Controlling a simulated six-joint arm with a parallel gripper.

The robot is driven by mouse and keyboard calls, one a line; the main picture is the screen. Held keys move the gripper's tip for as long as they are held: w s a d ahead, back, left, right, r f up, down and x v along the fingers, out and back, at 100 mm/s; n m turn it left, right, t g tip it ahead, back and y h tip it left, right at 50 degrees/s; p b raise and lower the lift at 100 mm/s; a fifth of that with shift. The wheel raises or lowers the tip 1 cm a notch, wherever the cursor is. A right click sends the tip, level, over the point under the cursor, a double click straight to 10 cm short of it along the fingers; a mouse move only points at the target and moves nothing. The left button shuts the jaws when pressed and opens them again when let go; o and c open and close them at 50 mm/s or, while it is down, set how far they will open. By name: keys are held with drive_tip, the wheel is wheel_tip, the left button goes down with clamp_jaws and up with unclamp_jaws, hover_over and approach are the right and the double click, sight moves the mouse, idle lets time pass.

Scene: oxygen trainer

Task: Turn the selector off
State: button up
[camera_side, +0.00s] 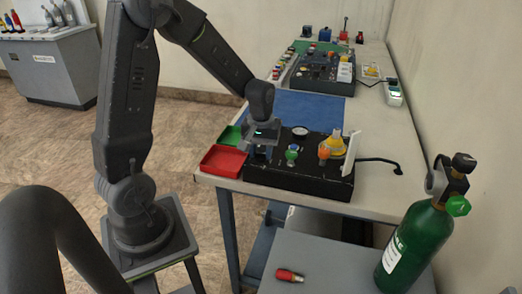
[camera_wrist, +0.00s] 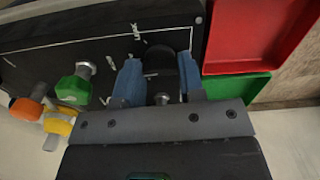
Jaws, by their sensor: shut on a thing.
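The black trainer box (camera_side: 300,178) sits at the near end of the bench. My gripper (camera_side: 262,148) is down at the left part of its top. In the wrist view, the two blue fingers (camera_wrist: 160,82) are shut on a black knob (camera_wrist: 158,60), which appears to be the selector. The fingers hide its sides, and I cannot read which position it points to. In the side view the selector is hidden by my gripper. A green knob (camera_side: 291,153) and an orange knob (camera_side: 323,153) stand to its right, apart from the fingers.
A red tray (camera_side: 224,161) and a green tray (camera_side: 230,136) lie left of the box. A yellow part (camera_side: 336,143) and a white upright plate (camera_side: 349,153) stand at its right. A green cylinder (camera_side: 412,245) stands on the lower surface, with a red-tipped piece (camera_side: 289,275) nearby.

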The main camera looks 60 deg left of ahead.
sight(261, 153)
drive_tip(key=n, duration=0.5)
drive_tip(key=shift+n, duration=0.3)
drive_tip(key=n, duration=0.5)
drive_tip(key=shift+n, duration=0.4)
drive_tip(key=o, duration=0.9)
drive_tip(key=shift+o, duration=0.2)
wheel_tip(261, 153, up, 14)
